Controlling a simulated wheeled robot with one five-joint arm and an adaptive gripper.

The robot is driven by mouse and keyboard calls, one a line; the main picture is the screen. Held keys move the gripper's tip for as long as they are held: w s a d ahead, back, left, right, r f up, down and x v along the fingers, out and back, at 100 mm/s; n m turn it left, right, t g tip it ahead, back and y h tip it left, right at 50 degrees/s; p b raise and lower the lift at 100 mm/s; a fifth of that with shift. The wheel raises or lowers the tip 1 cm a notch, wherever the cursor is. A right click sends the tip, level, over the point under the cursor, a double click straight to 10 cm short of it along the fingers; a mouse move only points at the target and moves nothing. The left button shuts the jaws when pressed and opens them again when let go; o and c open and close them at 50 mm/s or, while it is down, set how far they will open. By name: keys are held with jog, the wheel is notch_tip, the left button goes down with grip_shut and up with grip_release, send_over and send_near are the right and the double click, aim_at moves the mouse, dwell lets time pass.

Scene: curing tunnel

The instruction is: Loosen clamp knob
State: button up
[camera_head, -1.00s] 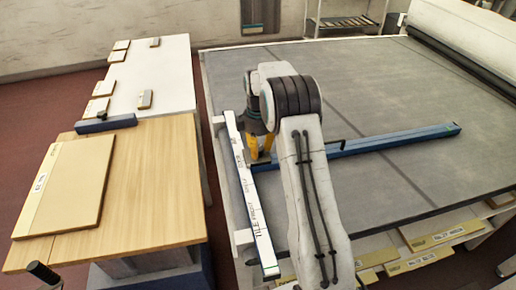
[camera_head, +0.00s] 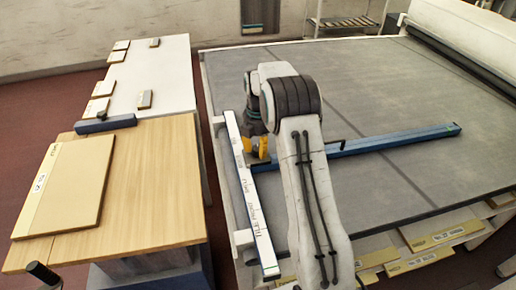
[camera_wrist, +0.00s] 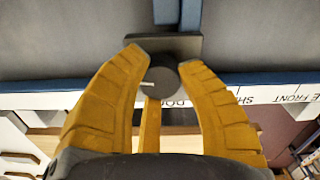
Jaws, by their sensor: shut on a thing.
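The clamp knob (camera_wrist: 161,86) is a dark round knob with a short white mark, between my yellow fingers in the wrist view. My gripper (camera_wrist: 163,62) is shut on it, one finger along each side. The white mark points left. A dark clamp plate (camera_wrist: 180,44) lies just beyond the knob, at the end of a blue bar (camera_wrist: 178,12). In the head view my gripper (camera_head: 256,148) reaches down where the blue bar (camera_head: 390,138) meets a white lettered rail (camera_head: 243,183); the knob is hidden there.
The grey table (camera_head: 310,75) is mostly clear around the bar. A wooden bench (camera_head: 155,190) with a tan board (camera_head: 70,185) stands left, across a gap. A white table (camera_head: 150,75) with small blocks is behind it. Labelled boards (camera_head: 440,236) lie under the grey table's front edge.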

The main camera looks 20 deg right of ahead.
aim_at(258, 148)
jog(key=shift+s+f+n, duration=0.1)
jog(key=shift+f+n, duration=0.05)
jog(key=shift+n, duration=0.15)
dwell(0.4)
jog(key=o, duration=1.2)
jog(key=shift+o, duration=0.2)
jog(key=shift+r, duration=0.2)
notch_tip(258, 148, up, 12)
jog(key=shift+f, duration=0.1)
